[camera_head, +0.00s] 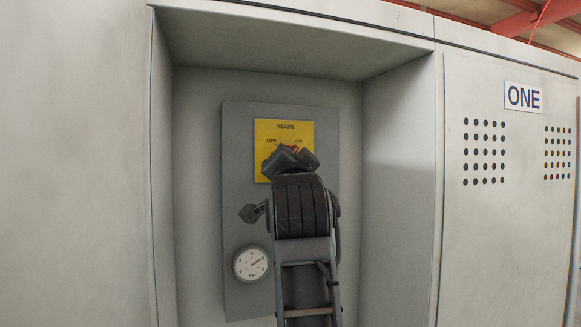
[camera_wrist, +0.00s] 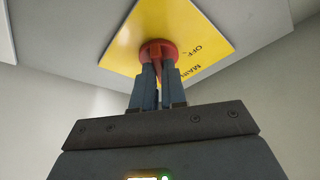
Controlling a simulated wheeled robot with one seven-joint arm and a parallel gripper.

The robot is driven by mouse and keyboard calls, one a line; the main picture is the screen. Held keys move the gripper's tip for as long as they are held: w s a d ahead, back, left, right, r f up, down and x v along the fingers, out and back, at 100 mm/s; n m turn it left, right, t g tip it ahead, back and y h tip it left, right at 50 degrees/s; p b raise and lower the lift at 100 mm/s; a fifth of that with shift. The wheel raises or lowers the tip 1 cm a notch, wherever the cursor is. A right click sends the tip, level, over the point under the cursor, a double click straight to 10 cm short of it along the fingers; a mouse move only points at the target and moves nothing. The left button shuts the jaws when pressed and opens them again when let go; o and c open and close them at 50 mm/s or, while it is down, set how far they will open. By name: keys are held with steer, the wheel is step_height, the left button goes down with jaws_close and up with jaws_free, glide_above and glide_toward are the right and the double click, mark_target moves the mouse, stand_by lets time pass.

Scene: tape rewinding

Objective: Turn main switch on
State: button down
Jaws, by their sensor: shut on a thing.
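The main switch is a red rotary knob (camera_wrist: 157,47) on a yellow plate (camera_head: 264,158) marked MAIN, with OFF at left and ON at right in the head view. The plate (camera_wrist: 205,35) also shows in the wrist view, turned, with OFF and MAIN readable. My gripper (camera_wrist: 158,72) is shut on the red knob's grip, a finger on each side. In the head view my gripper (camera_head: 292,155) covers most of the switch; only a bit of red shows near ON. The knob's exact angle is hard to tell.
The plate is on a grey panel (camera_head: 240,200) inside a recessed cabinet bay. A round white dial gauge (camera_head: 250,263) sits low on the panel, left of my arm. Side walls (camera_head: 400,200) flank the bay. A cabinet door labelled ONE (camera_head: 523,97) is at right.

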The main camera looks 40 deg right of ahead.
stand_by(0.4)
steer(key=c, duration=1.2)
jaws_free()
steer(key=v, duration=0.7)
steer(key=shift+s+a+f, duration=0.15)
steer(key=shift+s+a, duration=0.1)
steer(key=shift+s, duration=0.05)
